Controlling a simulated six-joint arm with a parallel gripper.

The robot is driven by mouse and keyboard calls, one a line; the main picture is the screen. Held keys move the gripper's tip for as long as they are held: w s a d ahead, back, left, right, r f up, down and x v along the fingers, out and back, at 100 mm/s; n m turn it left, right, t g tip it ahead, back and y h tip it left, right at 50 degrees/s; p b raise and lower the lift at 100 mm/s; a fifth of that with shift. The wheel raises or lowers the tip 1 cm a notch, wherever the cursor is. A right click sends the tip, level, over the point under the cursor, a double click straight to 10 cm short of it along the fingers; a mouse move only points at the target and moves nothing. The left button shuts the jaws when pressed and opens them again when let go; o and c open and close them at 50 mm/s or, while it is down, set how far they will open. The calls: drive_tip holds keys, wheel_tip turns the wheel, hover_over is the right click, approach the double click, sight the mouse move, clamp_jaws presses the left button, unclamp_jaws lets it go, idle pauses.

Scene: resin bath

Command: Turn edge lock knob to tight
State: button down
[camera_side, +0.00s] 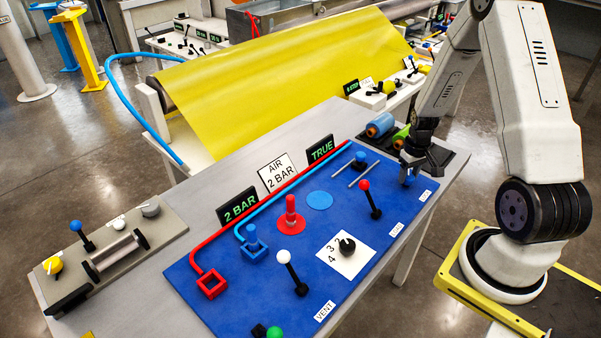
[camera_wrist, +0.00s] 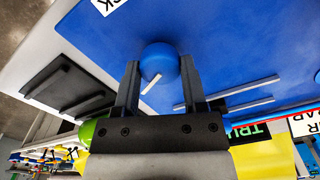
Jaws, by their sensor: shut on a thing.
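The edge lock knob (camera_wrist: 158,60) is a round blue knob with a white pointer line, on the blue panel (camera_wrist: 235,50). In the wrist view its line slants toward the lower left. My gripper (camera_wrist: 160,70) has one finger on each side of the knob and is shut on it. In the side view my gripper (camera_side: 405,180) is down at the panel's far right corner, beside a small white label (camera_side: 425,195), and mostly hides the knob. No mark for tight can be read.
Two grey bars (camera_side: 357,172) lie near my gripper, with another blue knob (camera_side: 361,156) by them. A red-topped lever (camera_side: 370,200) stands in front. A dark tray (camera_side: 440,160) with blue and green rolls is behind. Signs (camera_side: 320,150) line the panel's back.

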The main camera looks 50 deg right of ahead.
sight(409, 176)
drive_tip(key=n, duration=0.3)
drive_tip(key=shift+n, duration=2.3)
drive_tip(key=shift+s, duration=0.1)
drive_tip(key=shift+c, duration=0.7)
unclamp_jaws()
drive_tip(key=shift+r, duration=0.1)
drive_tip(key=shift+r, duration=3.8)
